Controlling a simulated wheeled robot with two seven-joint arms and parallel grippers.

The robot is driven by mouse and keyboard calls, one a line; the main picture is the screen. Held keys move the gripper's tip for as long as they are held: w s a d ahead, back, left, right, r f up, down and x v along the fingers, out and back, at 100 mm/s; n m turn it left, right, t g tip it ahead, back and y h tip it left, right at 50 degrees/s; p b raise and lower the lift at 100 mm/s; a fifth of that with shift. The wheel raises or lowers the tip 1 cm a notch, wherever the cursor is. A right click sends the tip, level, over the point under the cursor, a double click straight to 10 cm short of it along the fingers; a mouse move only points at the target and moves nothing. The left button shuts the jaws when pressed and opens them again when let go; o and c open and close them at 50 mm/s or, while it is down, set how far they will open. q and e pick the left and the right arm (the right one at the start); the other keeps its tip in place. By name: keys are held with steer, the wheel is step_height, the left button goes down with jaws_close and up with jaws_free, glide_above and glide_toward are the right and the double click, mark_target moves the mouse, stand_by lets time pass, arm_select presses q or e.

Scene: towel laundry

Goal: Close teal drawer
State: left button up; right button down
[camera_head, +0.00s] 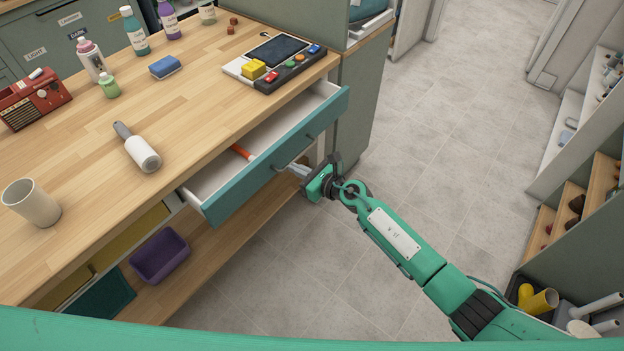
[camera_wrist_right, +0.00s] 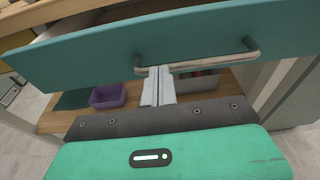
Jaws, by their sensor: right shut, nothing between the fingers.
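The teal drawer (camera_head: 268,166) stands pulled out from the wooden counter, with an orange-handled item (camera_head: 241,152) inside its white box. Its metal handle (camera_wrist_right: 197,60) crosses the teal front in the right wrist view. My right gripper (camera_head: 297,170) is at the drawer front by the handle, its fingers together and empty. In the right wrist view the fingertips (camera_wrist_right: 158,72) are just at the handle bar; I cannot tell whether they touch it. My left gripper is not in view.
The counter (camera_head: 205,113) holds a lint roller (camera_head: 138,150), a mug (camera_head: 30,202), bottles, a radio (camera_head: 34,98) and a button console (camera_head: 276,62). A purple bin (camera_head: 160,257) sits on the lower shelf. The tiled floor (camera_head: 440,130) right of the counter is clear.

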steer(key=b+x, duration=0.1)
steer(key=x, duration=0.3)
steer(key=r+b+x, duration=0.1)
steer(key=b+x, duration=0.1)
steer(key=x, duration=0.2)
steer(key=r+b+x, duration=0.1)
steer(key=b+x, duration=0.1)
steer(key=x, duration=0.3)
steer(key=shift+w+a+r, duration=0.1)
steer(key=shift+a+r, duration=0.05)
steer(key=shift+r, duration=0.05)
steer(key=shift+w+a, duration=0.1)
steer(key=shift+a, duration=0.05)
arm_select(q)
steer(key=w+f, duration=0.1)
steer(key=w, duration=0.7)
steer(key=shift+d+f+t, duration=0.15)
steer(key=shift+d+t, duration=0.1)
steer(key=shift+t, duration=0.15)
arm_select(e)
steer(key=shift+r, duration=0.35)
